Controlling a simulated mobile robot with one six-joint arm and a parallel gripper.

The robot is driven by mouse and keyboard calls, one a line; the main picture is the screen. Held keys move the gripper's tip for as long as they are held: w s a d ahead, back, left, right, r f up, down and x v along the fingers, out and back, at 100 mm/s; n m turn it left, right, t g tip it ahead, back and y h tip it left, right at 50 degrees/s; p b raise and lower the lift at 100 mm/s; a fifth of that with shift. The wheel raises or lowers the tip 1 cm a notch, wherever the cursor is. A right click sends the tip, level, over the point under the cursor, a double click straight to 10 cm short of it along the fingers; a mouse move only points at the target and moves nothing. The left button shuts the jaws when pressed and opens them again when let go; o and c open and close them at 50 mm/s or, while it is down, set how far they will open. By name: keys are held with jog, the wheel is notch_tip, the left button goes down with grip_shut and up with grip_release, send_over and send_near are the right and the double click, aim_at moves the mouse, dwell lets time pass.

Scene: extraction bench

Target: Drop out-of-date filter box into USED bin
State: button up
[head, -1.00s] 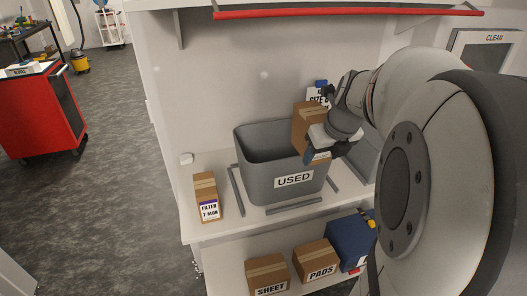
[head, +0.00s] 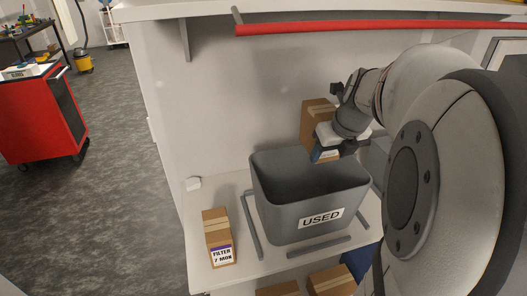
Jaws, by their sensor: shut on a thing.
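My gripper (head: 326,150) is shut on a brown cardboard box (head: 316,118) with a lighter tape strip. It holds the box above the back right part of the grey USED bin (head: 308,225). The box's label is turned away or hidden by the gripper, so I cannot read it. The bin is open at the top, and the part of its inside that I see looks empty. Another brown box (head: 217,228), labelled "FILTER 7 MON" with a purple band, stands upright on the bench to the left of the bin.
Grey strips (head: 319,246) lie on the white bench (head: 198,265) around the bin. A red rail (head: 380,28) runs along the shelf above. Brown boxes (head: 332,280) sit on the lower shelf. A red cabinet (head: 36,118) stands at far left.

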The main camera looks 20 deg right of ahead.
notch_tip(320, 180, down, 6)
jog(key=b, duration=0.5)
jog(key=shift+r, duration=0.1)
jog(key=o, duration=1.2)
jog(key=shift+c, duration=0.2)
jog(key=v, duration=0.7)
jog(key=shift+s+r, duration=0.25)
jog(key=shift+r, duration=0.1)
